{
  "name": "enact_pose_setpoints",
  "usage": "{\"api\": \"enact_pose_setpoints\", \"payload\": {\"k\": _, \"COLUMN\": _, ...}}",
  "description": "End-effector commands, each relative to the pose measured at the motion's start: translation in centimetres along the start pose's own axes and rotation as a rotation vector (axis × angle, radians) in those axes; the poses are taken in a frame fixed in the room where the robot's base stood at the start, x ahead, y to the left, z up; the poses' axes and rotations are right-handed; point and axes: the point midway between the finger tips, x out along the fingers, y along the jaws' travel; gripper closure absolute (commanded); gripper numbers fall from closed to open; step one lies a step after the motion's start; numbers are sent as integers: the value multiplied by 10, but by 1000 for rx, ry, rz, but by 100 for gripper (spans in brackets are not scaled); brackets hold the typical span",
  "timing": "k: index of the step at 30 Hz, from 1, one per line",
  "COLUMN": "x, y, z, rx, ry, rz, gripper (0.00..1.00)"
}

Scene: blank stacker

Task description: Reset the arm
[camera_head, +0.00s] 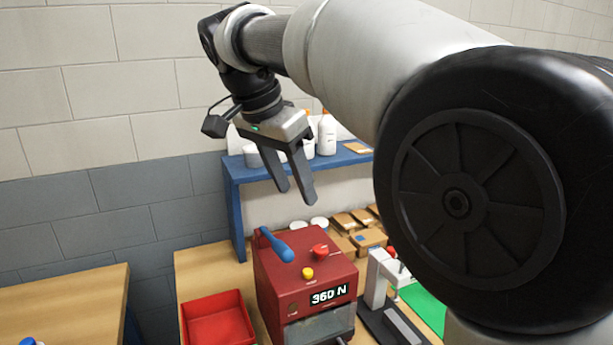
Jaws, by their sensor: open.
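My gripper (293,194) hangs from my raised arm, with its two dark fingers pointing down and apart. It is open and nothing shows between the fingers. In the picture it is above a red machine (275,291) with a blue handle (276,245), a red knob (320,250), a yellow button (307,273) and a display reading "360 N". The fingers appear clear of the machine and the shelf. A large arm link of mine covers the right side of the view.
A red tray (217,318) lies left of the machine. A blue shelf (237,215) stands behind, holding white bottles (326,135). Small brown boxes (367,239) and a grey-white press (378,277) are to the right. A separate wooden table (75,300) is at left, with a gap between.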

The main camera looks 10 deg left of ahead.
Motion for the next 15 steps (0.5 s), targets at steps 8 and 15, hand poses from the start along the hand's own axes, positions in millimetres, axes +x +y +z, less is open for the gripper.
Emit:
{"api": "enact_pose_setpoints", "payload": {"k": 8, "x": -6, "y": 0, "z": 0, "rx": 0, "ry": 0, "rz": 1, "gripper": 55}}
{"api": "enact_pose_setpoints", "payload": {"k": 15, "x": -9, "y": 13, "z": -9, "rx": -14, "ry": -5, "rz": -6, "gripper": 55}}
